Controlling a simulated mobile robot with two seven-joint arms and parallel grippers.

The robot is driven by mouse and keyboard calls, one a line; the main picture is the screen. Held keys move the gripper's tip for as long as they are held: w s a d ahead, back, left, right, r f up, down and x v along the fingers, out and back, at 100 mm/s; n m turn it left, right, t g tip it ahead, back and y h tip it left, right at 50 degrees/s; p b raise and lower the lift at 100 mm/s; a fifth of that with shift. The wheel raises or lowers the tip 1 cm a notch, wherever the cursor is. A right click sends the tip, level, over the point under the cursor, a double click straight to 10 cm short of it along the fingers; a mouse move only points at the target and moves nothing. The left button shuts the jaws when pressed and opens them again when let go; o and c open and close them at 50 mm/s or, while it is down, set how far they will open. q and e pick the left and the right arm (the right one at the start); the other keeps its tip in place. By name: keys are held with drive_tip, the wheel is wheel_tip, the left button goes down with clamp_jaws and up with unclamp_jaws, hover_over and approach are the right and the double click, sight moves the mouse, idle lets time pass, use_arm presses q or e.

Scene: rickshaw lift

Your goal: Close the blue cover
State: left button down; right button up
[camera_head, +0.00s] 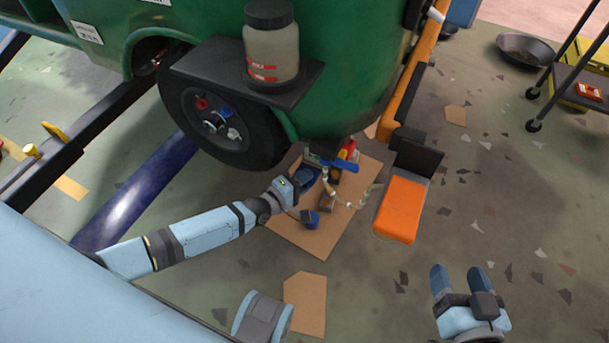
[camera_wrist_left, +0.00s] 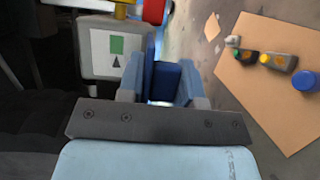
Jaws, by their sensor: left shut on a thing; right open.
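My left gripper (camera_head: 306,178) reaches in under the green vehicle, beside its wheel, and is shut. In the left wrist view its fingers are closed around a thin dark blue panel (camera_wrist_left: 151,46), which looks like the blue cover. The panel stands close beside a grey box (camera_wrist_left: 108,52) with a green square and a black triangle on its face. The fingers and the vehicle hide much of the cover and its hinge. My right gripper (camera_head: 457,272) is open and empty, low at the right over the floor.
A cardboard sheet (camera_head: 287,234) on the floor carries a round blue cap (camera_head: 311,219) and small parts. The wheel (camera_head: 222,120) and green body (camera_head: 345,70) hang close above my left arm. An orange pad (camera_head: 399,209) stands right. Floor around my right gripper is clear.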

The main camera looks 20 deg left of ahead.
use_arm(q)
drive_tip(key=shift+s+f, duration=0.2)
drive_tip(key=shift+f, duration=0.1)
use_arm(e)
drive_tip(key=shift+s+d+f, duration=0.1)
drive_tip(key=shift+f, duration=0.2)
